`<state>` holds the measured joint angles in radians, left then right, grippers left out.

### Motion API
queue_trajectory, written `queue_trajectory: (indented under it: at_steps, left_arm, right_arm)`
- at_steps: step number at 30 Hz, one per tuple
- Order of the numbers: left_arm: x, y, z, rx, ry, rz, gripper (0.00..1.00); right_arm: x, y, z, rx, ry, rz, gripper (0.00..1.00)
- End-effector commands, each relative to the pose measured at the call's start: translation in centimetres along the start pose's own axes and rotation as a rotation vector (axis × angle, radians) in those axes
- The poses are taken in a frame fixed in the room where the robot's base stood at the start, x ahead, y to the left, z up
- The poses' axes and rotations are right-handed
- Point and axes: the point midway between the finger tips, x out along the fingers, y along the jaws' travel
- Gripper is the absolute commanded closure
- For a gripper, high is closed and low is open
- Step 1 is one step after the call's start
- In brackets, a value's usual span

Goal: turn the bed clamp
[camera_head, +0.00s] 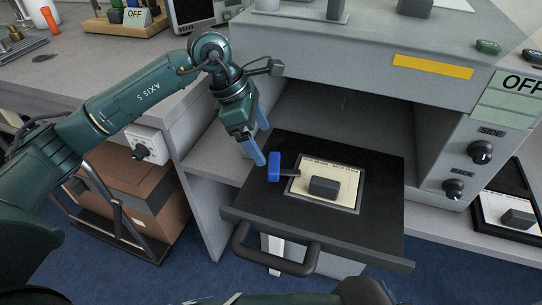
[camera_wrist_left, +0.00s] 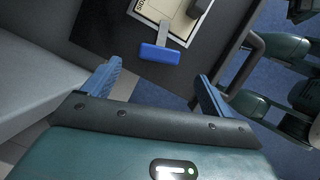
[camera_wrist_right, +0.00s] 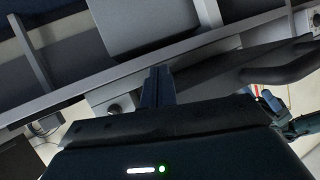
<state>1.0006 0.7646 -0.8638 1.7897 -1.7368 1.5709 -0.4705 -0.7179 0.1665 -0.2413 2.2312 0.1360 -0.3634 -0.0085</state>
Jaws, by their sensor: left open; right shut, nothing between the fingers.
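My left gripper (camera_head: 265,145) is open and empty, just above and behind the handle. In the left wrist view the blue handle (camera_wrist_left: 160,54) appears ahead of the gap between the spread fingers (camera_wrist_left: 160,75), not between them. My right gripper (camera_wrist_right: 157,85) is shut and empty in the right wrist view, away from the clamp.
A dark block (camera_head: 324,187) sits on the sheet. A thick black handle (camera_head: 275,258) projects from the bed's front. The grey machine housing (camera_head: 350,60) overhangs behind, with SIDE and BACK knobs (camera_head: 481,152) at right. A second framed sheet (camera_head: 505,222) lies far right.

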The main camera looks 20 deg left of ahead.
Motion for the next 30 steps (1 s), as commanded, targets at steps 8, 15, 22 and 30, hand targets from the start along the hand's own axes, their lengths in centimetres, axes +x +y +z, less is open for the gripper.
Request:
queue_trajectory:
  at_steps: [8, 15, 22, 30]
  left_arm:
    - [5.2, -0.1, 0.0, -0.001, 0.000, -0.003, 0.15]
    - [6.8, 0.0, 0.0, -0.002, 0.000, 0.000, 0.15]
    - [6.8, 0.0, 0.0, -0.001, 0.000, 0.000, 0.15]
    - [6.8, 0.0, 0.0, -0.001, 0.000, 0.000, 0.34]
  right_arm:
    - [0.0, 0.0, 0.0, -0.001, -0.001, 0.000, 1.00]
    - [0.0, 0.0, 0.1, -0.001, -0.002, 0.000, 1.00]
    - [0.0, 0.0, 0.1, -0.001, -0.003, 0.000, 1.00]
    - [0.0, 0.0, 0.1, 0.000, -0.004, -0.001, 1.00]
